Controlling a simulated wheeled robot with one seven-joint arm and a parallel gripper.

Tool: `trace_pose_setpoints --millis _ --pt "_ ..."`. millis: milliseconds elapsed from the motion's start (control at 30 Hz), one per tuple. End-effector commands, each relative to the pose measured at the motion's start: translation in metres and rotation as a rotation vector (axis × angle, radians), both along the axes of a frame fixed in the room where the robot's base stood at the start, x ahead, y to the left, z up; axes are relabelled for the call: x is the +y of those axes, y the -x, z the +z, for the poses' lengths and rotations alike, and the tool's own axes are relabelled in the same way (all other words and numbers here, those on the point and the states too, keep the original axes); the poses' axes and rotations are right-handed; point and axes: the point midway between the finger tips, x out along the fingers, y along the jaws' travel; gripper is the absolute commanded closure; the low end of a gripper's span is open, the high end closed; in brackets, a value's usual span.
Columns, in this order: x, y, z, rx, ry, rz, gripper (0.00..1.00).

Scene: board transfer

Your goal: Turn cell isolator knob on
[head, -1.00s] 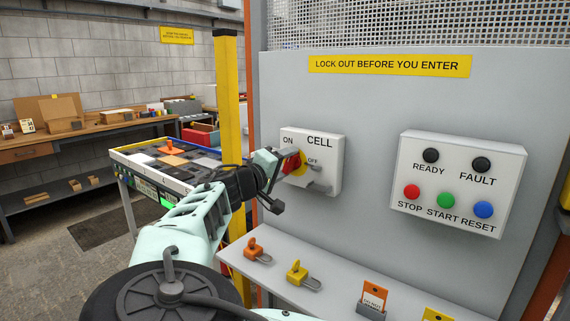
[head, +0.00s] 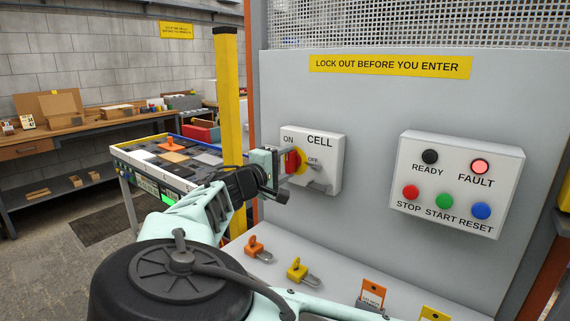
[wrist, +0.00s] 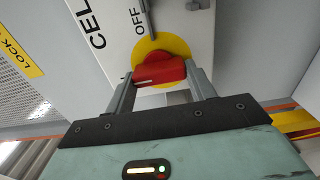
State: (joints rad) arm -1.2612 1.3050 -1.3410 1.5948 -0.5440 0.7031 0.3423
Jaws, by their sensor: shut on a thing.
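The cell isolator is a white box (head: 330,160) marked CELL, ON and OFF, on the grey panel. Its red knob (head: 293,161) sits on a yellow disc (head: 302,167) and stands about upright in the head view. In the wrist view the red knob (wrist: 160,72) lies about level across the yellow disc (wrist: 160,46), between the two fingers. My gripper (head: 284,167) is shut on the knob from the left. A grey hasp is at the box's lower right. The ON mark is out of sight in the wrist view.
A control box (head: 458,184) at right has the FAULT lamp (head: 480,167) lit red and READY dark. Below, a shelf holds an orange padlock (head: 257,249), a yellow padlock (head: 299,271) and tags. A yellow post (head: 230,110) stands left of the panel, near my arm.

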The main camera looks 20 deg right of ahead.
Motion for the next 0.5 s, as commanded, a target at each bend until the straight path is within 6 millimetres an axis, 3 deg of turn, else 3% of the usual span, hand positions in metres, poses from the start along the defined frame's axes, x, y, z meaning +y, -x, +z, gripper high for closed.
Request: trace_pose_setpoints --millis 200,233,300,500 --pt "0.0014 -0.0005 0.0003 0.002 0.003 0.004 0.68" --pt "0.0014 -0.0005 0.0003 0.002 0.003 0.004 0.37" --pt "0.0012 -0.0005 0.0002 0.002 0.003 0.003 0.24" --pt "0.0007 -0.0003 0.0000 0.001 0.002 0.002 0.24"
